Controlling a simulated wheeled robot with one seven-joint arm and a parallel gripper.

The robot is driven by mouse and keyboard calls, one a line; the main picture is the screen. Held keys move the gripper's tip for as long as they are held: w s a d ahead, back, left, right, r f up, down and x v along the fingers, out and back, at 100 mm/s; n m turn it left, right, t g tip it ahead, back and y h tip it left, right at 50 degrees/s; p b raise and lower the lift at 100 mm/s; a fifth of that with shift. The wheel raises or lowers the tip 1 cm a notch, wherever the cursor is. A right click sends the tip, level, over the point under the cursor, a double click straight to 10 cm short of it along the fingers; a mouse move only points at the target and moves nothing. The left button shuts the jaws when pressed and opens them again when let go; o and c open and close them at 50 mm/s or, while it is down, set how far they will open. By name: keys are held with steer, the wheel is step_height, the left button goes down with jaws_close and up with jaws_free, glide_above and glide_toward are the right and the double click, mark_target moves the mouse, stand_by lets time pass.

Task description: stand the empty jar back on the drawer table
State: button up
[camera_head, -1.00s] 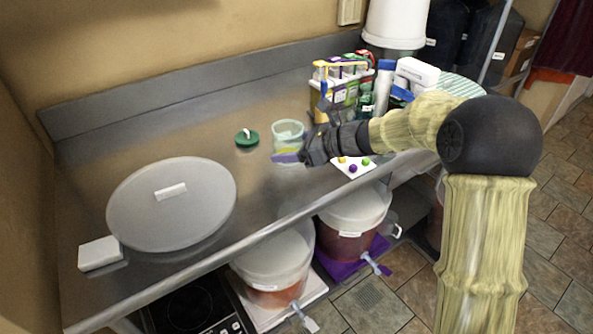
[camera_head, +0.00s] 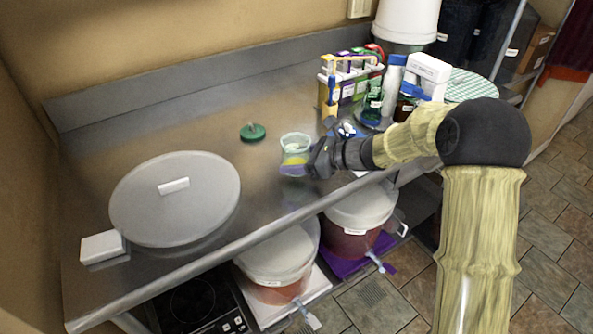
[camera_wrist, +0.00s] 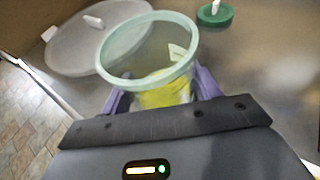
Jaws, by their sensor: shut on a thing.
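The jar (camera_head: 295,145) is clear with a pale green rim and a yellow patch low on its side. It stands about upright at the middle of the metal table (camera_head: 215,125). My gripper (camera_head: 293,168) is shut on the jar from the right, with its purple fingers on either side of it. In the wrist view the jar (camera_wrist: 150,58) sits between the fingers with its open mouth toward the camera, and it looks empty. I cannot tell whether its base touches the table.
A green lid (camera_head: 253,132) lies left of the jar. A big round grey lid (camera_head: 205,215) and a white box (camera_head: 102,247) are at left. A bottle rack (camera_head: 350,85) and a spray can (camera_head: 393,80) stand behind my gripper. Lidded buckets (camera_head: 283,255) are below the front edge.

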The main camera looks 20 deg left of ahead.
steer(key=shift+f, duration=1.85)
steer(key=shift+d, duration=0.1)
steer(key=o, duration=1.2)
steer(key=shift+o, duration=0.2)
steer(key=v, duration=1.2)
steer(key=shift+b, duration=0.35)
